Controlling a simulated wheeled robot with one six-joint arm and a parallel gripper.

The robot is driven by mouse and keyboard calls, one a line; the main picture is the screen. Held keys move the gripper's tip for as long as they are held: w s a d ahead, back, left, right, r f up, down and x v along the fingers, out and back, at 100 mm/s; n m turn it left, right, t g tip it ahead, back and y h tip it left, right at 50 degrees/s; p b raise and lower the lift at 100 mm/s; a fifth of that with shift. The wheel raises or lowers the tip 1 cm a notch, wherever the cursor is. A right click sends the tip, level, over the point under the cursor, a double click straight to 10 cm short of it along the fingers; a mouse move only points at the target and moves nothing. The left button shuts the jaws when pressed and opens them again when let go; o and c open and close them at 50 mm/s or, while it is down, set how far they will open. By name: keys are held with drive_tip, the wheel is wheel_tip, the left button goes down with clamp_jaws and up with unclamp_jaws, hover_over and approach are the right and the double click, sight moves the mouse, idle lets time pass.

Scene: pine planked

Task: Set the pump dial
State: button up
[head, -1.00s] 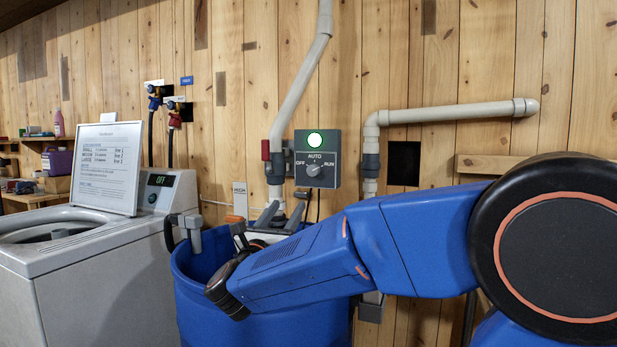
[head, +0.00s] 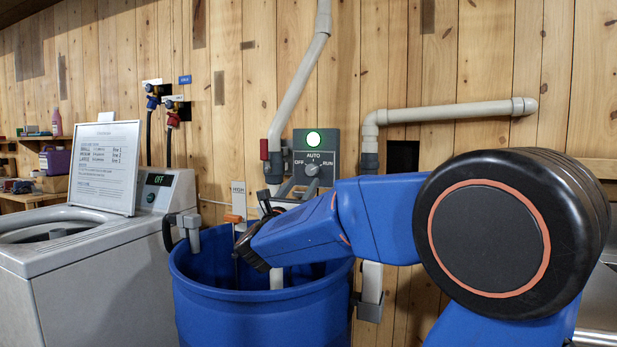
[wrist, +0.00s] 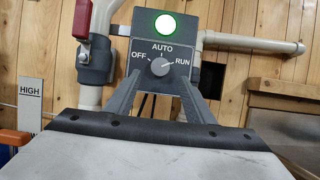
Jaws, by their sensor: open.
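The pump dial (wrist: 160,67) is a round grey knob on a dark grey control box (wrist: 150,22) with OFF, AUTO and RUN labels. Its white mark points up and right, toward RUN. The dial also shows in the head view (head: 313,170), where its mark is hard to read. My gripper (wrist: 158,82) is open, with one finger on each side below the dial, and nothing is between them. It also shows in the head view (head: 302,184), just in front of the box. I cannot tell whether the fingers touch the dial.
A green lamp (head: 313,139) is lit above the dial. A blue barrel (head: 225,305) stands below my arm. A white pipe (head: 300,85) with a red-handled valve (head: 264,150) runs left of the box. A washer (head: 85,265) with a framed sign (head: 105,165) stands at left.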

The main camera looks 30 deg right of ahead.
sight(311, 173)
drive_tip(key=shift+x, duration=2.95)
drive_tip(key=c, duration=1.1)
